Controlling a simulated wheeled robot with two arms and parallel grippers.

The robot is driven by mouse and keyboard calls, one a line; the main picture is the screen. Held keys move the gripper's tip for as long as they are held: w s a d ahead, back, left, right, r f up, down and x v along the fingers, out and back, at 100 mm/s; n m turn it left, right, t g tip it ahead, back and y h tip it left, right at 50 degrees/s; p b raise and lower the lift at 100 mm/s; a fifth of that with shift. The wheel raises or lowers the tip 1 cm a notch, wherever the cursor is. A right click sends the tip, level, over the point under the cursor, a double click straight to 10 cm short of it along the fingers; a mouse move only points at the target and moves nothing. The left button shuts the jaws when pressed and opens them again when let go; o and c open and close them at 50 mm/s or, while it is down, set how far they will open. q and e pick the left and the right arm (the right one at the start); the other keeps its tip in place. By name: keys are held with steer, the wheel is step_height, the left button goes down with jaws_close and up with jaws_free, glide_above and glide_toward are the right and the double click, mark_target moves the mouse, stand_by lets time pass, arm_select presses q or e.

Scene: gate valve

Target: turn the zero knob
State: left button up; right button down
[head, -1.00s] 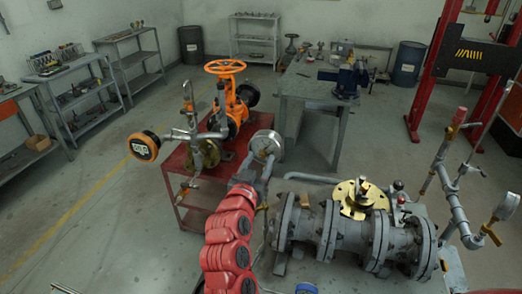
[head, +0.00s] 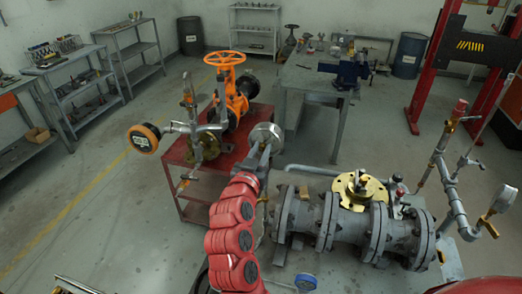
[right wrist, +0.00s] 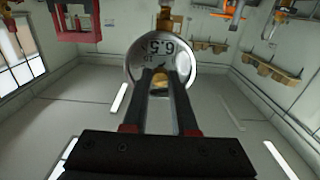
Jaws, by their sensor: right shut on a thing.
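A round gauge (head: 264,131) with a metal rim stands at the right side of the red cart in the head view. In the right wrist view its dial (right wrist: 142,58), with large dark numerals, fills the upper middle. My right gripper (head: 263,153) reaches up to the gauge, and its fingers lie over the dial. In the right wrist view the right gripper (right wrist: 161,78) is shut on a small brownish-yellow knob (right wrist: 160,79) at the dial. The fingers hide much of the knob and the dial's lower part. My left gripper is not in view.
An orange-rimmed gauge (head: 144,138) and an orange handwheel valve (head: 225,59) stand left and behind on the red cart (head: 205,175). A flanged grey pipe (head: 350,220) lies to the right. Clear floor (head: 110,225) is at left.

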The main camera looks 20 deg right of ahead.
steer(key=shift+n, duration=0.3)
steer(key=shift+f+n+b, duration=0.1)
steer(key=shift+n+b, duration=0.5)
steer(key=shift+n, duration=0.2)
steer(key=n, duration=0.2)
steer(key=shift+n+b, duration=0.3)
steer(key=shift+b, duration=0.05)
steer(key=n, duration=0.4)
steer(key=shift+n, duration=0.4)
steer(key=c, duration=0.7)
jaws_free()
steer(key=shift+a, duration=0.1)
